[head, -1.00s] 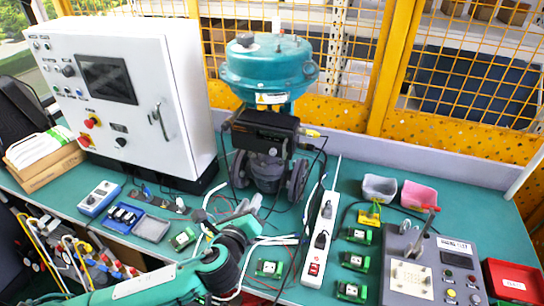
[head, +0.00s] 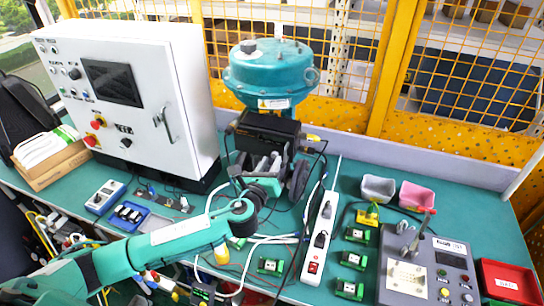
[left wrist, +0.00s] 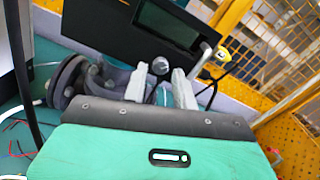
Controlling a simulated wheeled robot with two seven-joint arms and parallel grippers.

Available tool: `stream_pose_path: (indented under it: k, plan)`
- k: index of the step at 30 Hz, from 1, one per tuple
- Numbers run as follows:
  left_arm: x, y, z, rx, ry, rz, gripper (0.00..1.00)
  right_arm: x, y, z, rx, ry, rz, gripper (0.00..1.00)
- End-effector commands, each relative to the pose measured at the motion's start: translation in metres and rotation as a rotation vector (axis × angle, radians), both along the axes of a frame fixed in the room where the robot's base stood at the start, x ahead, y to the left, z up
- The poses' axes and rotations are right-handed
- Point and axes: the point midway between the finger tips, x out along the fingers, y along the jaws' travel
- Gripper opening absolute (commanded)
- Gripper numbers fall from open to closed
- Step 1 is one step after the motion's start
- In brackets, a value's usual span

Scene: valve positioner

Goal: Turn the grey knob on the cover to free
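The black valve positioner (head: 268,126) is mounted under the teal actuator (head: 268,72). In the left wrist view its black cover (left wrist: 105,28) has a dark display window, and the small round grey knob (left wrist: 160,64) is on its lower part. My left gripper (head: 267,158) is just in front of and below the positioner. In the left wrist view, the two grey fingers of the left gripper (left wrist: 160,75) are apart, with the knob seen between their tips. I cannot tell whether they touch it. In the head view the knob is not discernible. My right gripper is not in view.
A white control cabinet (head: 125,95) stands to the left. A yellow-tipped fitting (left wrist: 221,55) sticks out at the positioner's right side. A power strip (head: 320,238), grey and pink bins, green modules and a grey control box (head: 430,265) occupy the right bench.

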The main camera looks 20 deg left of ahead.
Motion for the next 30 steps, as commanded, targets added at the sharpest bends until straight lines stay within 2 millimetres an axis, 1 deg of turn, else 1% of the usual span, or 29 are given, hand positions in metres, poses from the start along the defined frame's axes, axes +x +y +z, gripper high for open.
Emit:
stream_pose_path:
  k: [1, 3, 6, 15, 16, 17, 18, 20, 30]
  plan:
    - [0.006, -0.001, 0.002, 0.0, -0.001, 0.0, 0.28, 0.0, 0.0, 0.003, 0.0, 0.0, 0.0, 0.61]
    - [0.011, -0.001, 0.001, 0.0, 0.0, -0.001, 0.28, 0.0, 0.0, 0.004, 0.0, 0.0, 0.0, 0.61]
    - [0.016, -0.001, 0.0, 0.0, 0.001, 0.0, 0.28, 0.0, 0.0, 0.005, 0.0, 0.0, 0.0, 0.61]
    - [0.018, -0.001, 0.0, -0.001, 0.0, -0.001, 0.28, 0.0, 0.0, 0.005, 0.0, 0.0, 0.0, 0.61]
    - [0.018, -0.001, 0.0, -0.001, 0.0, -0.001, 0.24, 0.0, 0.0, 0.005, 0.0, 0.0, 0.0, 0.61]
    - [0.018, -0.001, 0.0, -0.001, 0.0, 0.0, 0.18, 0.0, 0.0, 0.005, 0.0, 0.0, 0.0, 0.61]
    - [0.018, -0.001, 0.0, -0.001, 0.0, 0.0, 0.1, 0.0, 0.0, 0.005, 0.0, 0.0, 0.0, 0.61]
    - [0.018, -0.001, 0.0, -0.001, 0.0, 0.0, 0.0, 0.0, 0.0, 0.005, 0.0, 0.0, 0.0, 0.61]
    - [0.018, -0.001, -0.001, -0.037, 0.001, 0.0, 0.0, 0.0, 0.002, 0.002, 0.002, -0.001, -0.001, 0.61]
